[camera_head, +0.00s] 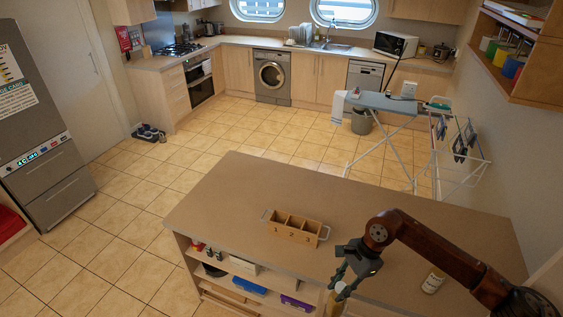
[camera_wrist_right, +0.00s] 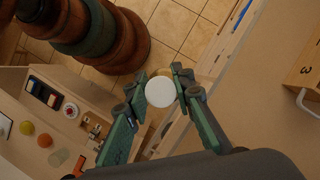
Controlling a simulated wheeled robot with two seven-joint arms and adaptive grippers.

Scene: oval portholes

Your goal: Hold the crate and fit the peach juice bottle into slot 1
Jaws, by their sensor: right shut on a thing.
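The wooden crate (camera_head: 295,229) sits on the island counter, with open slots in a row and a metal handle at each end. Its numbered end also shows at the right edge of the right wrist view (camera_wrist_right: 303,68). My right gripper (camera_head: 342,284) is at the counter's front edge, right of and nearer than the crate. It is shut on a white-capped bottle (camera_wrist_right: 160,91), seen from above between the fingers. I cannot read its label. My left gripper is not in view.
The island counter (camera_head: 235,200) is bare around the crate. Open shelves (camera_head: 245,282) with boxes and small items lie under its front edge. An ironing board (camera_head: 385,103) and drying rack (camera_head: 463,150) stand behind it.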

